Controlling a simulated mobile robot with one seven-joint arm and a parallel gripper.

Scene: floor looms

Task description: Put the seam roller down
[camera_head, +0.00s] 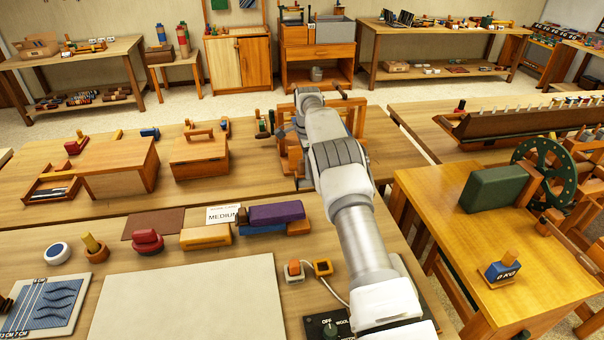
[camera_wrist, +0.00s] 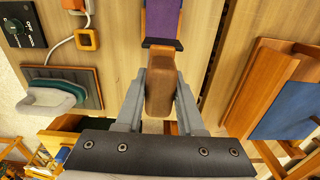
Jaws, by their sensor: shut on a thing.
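In the wrist view my gripper (camera_wrist: 160,98) is shut on a brown wooden piece (camera_wrist: 160,88), which I take to be the seam roller's handle. A dark bar lies at its far end. The roller itself cannot be clearly made out. Just beyond is a purple block (camera_wrist: 163,18), also seen in the head view (camera_head: 277,213) on a stack with blue and orange pieces. I cannot tell whether the held piece touches that stack or the bench. In the head view my arm hides the gripper and the held piece.
An iron-like tool (camera_wrist: 52,98) rests on a pad beside the gripper. A dial box (camera_head: 328,325) and an orange ring (camera_head: 322,267) lie near. A large pale board (camera_head: 185,300) covers the near bench. Bare wood shows around the MEDIUM card (camera_head: 222,214). A wooden frame (camera_head: 287,130) stands behind.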

